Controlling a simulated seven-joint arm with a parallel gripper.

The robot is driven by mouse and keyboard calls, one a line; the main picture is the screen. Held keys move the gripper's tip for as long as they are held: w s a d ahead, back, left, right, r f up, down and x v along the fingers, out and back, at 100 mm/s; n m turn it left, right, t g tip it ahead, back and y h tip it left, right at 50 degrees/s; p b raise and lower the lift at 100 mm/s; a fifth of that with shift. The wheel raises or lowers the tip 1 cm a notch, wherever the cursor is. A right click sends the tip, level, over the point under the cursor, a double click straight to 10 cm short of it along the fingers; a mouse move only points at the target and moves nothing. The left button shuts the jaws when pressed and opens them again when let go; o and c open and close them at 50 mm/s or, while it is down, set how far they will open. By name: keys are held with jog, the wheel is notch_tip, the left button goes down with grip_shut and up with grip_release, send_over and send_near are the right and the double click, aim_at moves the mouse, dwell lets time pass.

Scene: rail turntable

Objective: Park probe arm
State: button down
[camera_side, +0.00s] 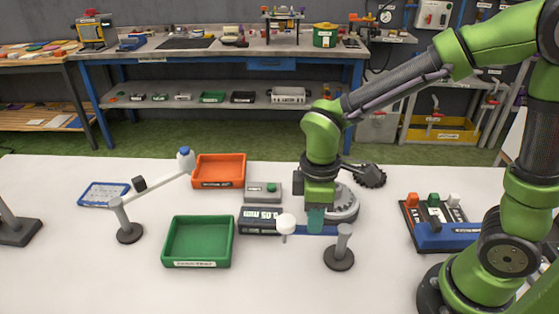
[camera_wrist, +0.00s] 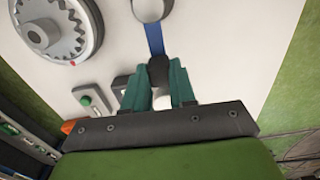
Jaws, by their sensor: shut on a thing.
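My gripper (camera_side: 315,220) points down over the table, its teal fingers shut on the blue probe arm (camera_side: 327,230). In the wrist view my gripper (camera_wrist: 160,88) closes around a dark block (camera_wrist: 158,70) on the blue probe arm (camera_wrist: 153,38). The arm runs from a grey post (camera_side: 339,252) on a round base to a white ball tip (camera_side: 286,221), left of the fingers in the side view. The ball (camera_wrist: 163,102) is partly hidden in the wrist view.
A grey toothed turntable (camera_side: 346,206) sits right behind my gripper. A display box (camera_side: 258,222) and a green-button box (camera_side: 263,190) stand left of it. A green tray (camera_side: 198,243), an orange tray (camera_side: 219,171) and a blue rack (camera_side: 447,237) are around. The front table is clear.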

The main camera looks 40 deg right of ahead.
jog(key=shift+s+a, duration=0.1)
dwell(0.4)
jog(key=c, duration=0.9)
grip_release()
notch_tip(320, 180, up, 17)
jog(key=s+d+f+m+t, duration=0.1)
jog(key=d+m+t, duration=0.1)
jog(key=d+m, duration=0.1)
jog(key=s+d+f+m+t+y, duration=0.1)
jog(key=s+d+m+t, duration=0.1)
jog(key=m, duration=0.3)
jog(key=s+d+f+m+t+y, duration=0.1)
jog(key=s+d+m+t, duration=0.1)
jog(key=d+m+t, duration=0.1)
jog(key=shift+s+d+f+m, duration=0.2)
jog(key=shift+d+m, duration=0.1)
jog(key=shift+m, duration=0.15)
jog(key=shift+s+d+f+m, duration=0.15)
jog(key=shift+d+m, duration=0.15)
jog(key=shift+m, duration=0.15)
